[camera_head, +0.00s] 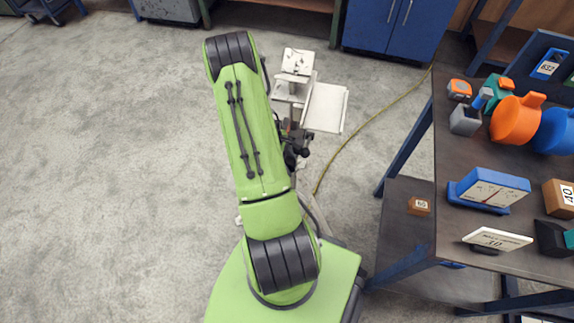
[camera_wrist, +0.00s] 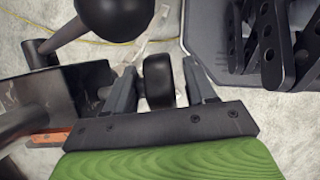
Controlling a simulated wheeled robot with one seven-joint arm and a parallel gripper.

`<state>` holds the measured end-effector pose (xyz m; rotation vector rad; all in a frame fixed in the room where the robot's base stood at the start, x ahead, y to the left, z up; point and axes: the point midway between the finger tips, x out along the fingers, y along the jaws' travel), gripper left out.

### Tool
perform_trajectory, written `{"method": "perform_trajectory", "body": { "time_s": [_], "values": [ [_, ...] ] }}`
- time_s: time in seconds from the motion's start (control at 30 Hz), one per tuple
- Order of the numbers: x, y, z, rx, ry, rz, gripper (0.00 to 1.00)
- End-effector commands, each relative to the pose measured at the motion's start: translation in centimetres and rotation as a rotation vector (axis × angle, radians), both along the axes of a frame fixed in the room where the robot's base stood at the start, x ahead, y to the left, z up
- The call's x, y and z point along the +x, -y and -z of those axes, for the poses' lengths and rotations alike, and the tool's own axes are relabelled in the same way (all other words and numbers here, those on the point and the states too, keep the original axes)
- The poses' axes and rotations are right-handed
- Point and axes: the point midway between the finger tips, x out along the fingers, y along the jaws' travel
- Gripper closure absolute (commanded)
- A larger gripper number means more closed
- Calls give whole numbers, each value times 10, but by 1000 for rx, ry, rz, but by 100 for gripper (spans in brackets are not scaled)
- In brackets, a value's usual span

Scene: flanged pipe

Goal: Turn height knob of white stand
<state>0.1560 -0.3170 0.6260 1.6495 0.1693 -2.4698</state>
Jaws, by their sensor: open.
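The white stand (camera_head: 325,108) stands on the concrete floor beyond my arm in the head view. It has a flat tray and a small upper plate (camera_head: 297,61), and my arm partly hides its lower part. My gripper (camera_wrist: 160,72) shows in the wrist view with its two dark fingers apart. A black rounded knob (camera_wrist: 158,80) sits between the fingers. A gap shows between the knob and the right finger; contact on the left side is unclear. A larger black ball knob (camera_wrist: 115,16) lies above and left of the fingers. The frames do not label which knob is the height knob.
A dark bar handle (camera_wrist: 62,35) and bracket lie close left of the fingers, and a dark perforated part (camera_wrist: 270,45) lies to the right. Open floor lies to the left.

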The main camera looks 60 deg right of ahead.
Motion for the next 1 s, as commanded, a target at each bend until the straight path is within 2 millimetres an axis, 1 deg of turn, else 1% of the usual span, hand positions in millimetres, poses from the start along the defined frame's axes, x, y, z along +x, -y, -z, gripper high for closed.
{"method": "perform_trajectory", "body": {
  "time_s": [0.07,0.27,0.37,0.6,0.73,1.0],
  "values": [
    [-2,0,4,0,0,0,45],
    [-2,1,3,-1,1,1,45],
    [-2,1,3,-1,1,1,58],
    [-1,1,3,-1,1,1,95],
    [-3,1,3,6,29,3,96],
    [-5,1,5,50,247,4,96]
  ]
}}
